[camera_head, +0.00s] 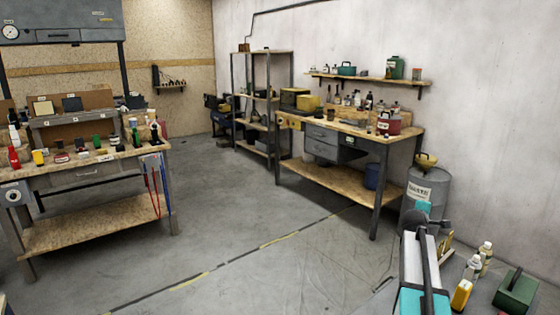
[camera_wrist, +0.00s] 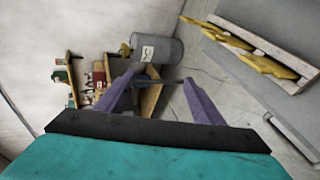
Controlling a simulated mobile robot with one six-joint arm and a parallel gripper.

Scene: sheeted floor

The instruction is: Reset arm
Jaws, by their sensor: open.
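My arm (camera_head: 424,265) shows at the lower right of the head view, grey and teal. It reaches up in front of the grey drum. In the wrist view my gripper (camera_wrist: 159,80) has its two purple fingers spread apart with nothing held between them. The fingers point towards the grey drum and the workbench, which lie beyond them. I cannot make out the fingertips clearly in the head view.
A grey drum (camera_head: 427,187) stands beside the right workbench (camera_head: 350,128). White bottles (camera_head: 486,252) and a green case (camera_head: 516,291) sit at lower right, close to my arm. Another workbench (camera_head: 85,222) stands at left. The middle floor (camera_head: 230,220) is clear.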

